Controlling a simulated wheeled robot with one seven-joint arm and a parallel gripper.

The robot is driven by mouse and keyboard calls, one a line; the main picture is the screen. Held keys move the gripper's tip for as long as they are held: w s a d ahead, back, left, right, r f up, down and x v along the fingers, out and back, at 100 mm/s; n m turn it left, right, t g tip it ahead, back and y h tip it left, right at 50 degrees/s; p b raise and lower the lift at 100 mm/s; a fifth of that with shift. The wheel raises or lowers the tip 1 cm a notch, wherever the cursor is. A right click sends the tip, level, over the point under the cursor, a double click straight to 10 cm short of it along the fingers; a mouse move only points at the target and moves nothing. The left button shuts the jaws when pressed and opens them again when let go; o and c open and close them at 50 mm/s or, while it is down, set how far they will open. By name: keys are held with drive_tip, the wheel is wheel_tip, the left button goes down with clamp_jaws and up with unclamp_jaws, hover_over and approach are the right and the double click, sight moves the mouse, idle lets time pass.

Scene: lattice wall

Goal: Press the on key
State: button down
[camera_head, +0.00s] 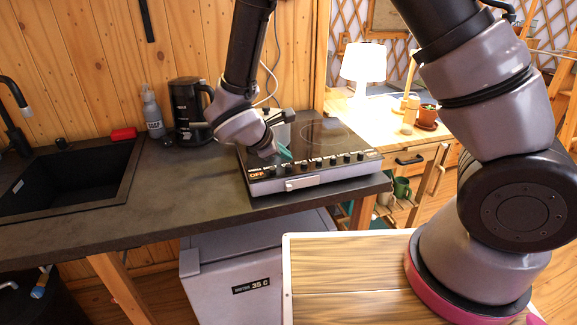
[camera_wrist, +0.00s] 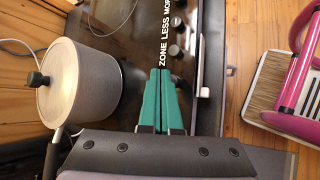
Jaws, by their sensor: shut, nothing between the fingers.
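The cooktop (camera_head: 330,180) lies on the dark counter, with a row of small dark keys and white labels along its front edge. An orange "OFF" label shows at the row's left end; I cannot make out an on key. My gripper (camera_head: 284,153) hangs over the left part of the panel, its teal fingers pointing down. In the wrist view, the fingers (camera_wrist: 160,74) are pressed together and empty, their tips just by the "ZONE LESS" labels (camera_wrist: 164,45). The fingers and gripper body hide part of the key row. I cannot tell whether the tips touch the panel.
A grey pot (camera_wrist: 78,85) with a black-knobbed lid stands close beside the fingers. A black kettle (camera_head: 187,103) and a grey bottle (camera_head: 152,112) stand left of my arm, near the sink (camera_head: 62,180). A lamp (camera_head: 363,62) stands behind right.

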sight(285, 171)
drive_tip(key=shift+f, duration=0.15)
drive_tip(key=shift+f, duration=0.3)
drive_tip(key=shift+f, duration=0.4)
idle(0.5)
drive_tip(key=shift+r, duration=0.85)
drive_tip(key=shift+r, duration=2.5)
